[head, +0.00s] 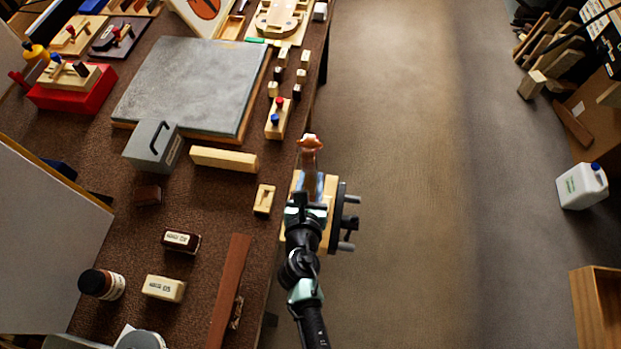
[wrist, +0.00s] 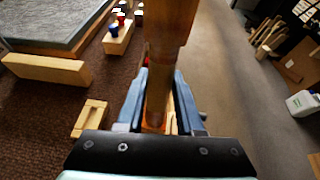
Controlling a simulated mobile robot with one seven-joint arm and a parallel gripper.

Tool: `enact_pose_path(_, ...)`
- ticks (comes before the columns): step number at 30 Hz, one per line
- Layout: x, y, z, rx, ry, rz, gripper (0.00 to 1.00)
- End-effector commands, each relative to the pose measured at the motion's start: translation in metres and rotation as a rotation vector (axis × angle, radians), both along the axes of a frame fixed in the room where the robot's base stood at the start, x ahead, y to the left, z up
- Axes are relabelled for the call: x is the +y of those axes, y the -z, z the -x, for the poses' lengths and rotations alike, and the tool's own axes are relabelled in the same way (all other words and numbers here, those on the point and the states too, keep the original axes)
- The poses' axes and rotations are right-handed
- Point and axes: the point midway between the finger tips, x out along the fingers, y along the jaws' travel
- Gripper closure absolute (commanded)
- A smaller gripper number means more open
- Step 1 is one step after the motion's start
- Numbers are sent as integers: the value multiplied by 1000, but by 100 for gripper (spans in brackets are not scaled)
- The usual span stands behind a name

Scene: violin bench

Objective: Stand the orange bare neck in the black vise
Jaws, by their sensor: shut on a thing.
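The orange bare neck (head: 311,146) points up past my gripper (head: 308,192), with its scroll end uppermost in the head view. In the wrist view its brown-orange shaft (wrist: 170,28) runs down between the two blue-grey fingers of my gripper (wrist: 160,103), which are shut on it. The black vise (head: 338,206), with pale wooden jaw faces and a dark handle, is at the bench's right edge, directly around and below my gripper in the head view. My gripper hides the neck's lower end, so I cannot tell whether it sits between the jaws.
A small pale wooden block (head: 264,199) lies left of the vise. A grey slab (head: 190,86), a grey box with a handle (head: 153,146) and a pale bar (head: 223,159) lie farther back. A long brown strip (head: 229,290) lies in front.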

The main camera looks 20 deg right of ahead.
Motion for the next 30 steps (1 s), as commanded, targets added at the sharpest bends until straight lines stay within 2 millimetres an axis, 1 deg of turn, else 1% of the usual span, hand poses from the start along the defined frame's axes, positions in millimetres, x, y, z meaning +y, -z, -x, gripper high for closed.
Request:
enact_pose_path(11,0,0,-1,-1,-1,1,100)
enact_pose_path(30,0,16,-1,-1,-1,0,100)
